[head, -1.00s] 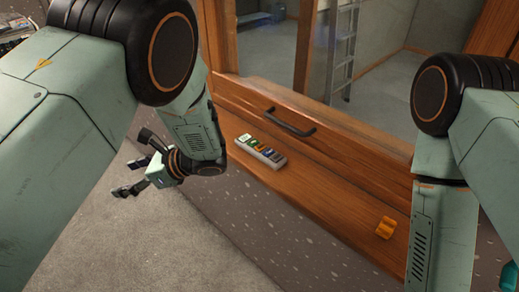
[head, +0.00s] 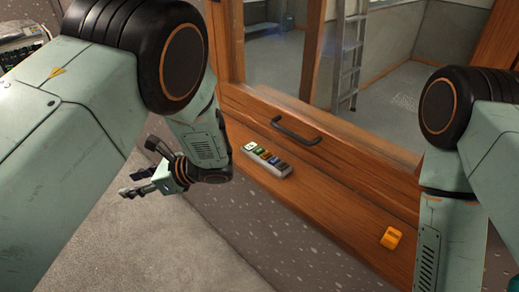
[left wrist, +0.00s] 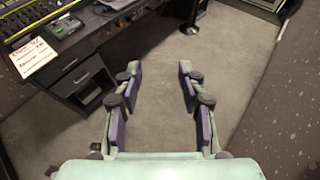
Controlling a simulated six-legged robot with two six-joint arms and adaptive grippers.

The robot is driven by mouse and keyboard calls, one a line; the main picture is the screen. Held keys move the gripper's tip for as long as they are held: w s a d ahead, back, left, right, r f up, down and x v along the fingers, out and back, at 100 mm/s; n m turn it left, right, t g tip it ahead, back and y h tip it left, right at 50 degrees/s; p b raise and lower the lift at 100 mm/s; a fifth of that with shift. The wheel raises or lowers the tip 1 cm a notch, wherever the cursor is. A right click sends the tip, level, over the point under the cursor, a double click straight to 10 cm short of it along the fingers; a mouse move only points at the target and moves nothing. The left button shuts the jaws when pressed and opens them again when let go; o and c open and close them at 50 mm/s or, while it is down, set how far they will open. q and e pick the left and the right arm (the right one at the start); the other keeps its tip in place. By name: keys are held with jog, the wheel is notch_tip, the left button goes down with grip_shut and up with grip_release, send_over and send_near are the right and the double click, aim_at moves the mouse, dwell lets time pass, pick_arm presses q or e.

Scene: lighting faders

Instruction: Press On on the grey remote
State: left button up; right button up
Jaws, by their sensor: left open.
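The grey remote (head: 266,161) lies on the wooden sill in the head view, with several coloured buttons in a row: white, green, yellow and dark ones. The lettering on the buttons is too small to read. My left gripper (head: 136,183) is open and empty, left of the remote and apart from it, pointing away to the left over the carpet. In the left wrist view its two fingers (left wrist: 162,88) are spread with bare carpet between them. The remote does not show in the left wrist view. My right arm comes in at the right; its gripper is out of the picture.
An orange object (head: 391,238) sits on the wooden sill (head: 330,220) to the right. A dark handle (head: 295,132) stands out from the window frame behind the remote. A dark desk (left wrist: 75,60) with a console and a paper card (left wrist: 33,57) stands at upper left in the wrist view.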

pick_arm(q)
jog(key=shift+s+a, duration=0.15)
jog(key=c, duration=0.3)
jog(key=shift+w+d+f, duration=0.1)
jog(key=shift+w+d, duration=0.1)
jog(key=shift+w, duration=0.1)
grip_shut()
jog(key=shift+s+a, duration=0.2)
jog(key=shift+s, duration=0.05)
jog(key=shift+w+d, duration=0.1)
jog(key=shift+w, duration=0.05)
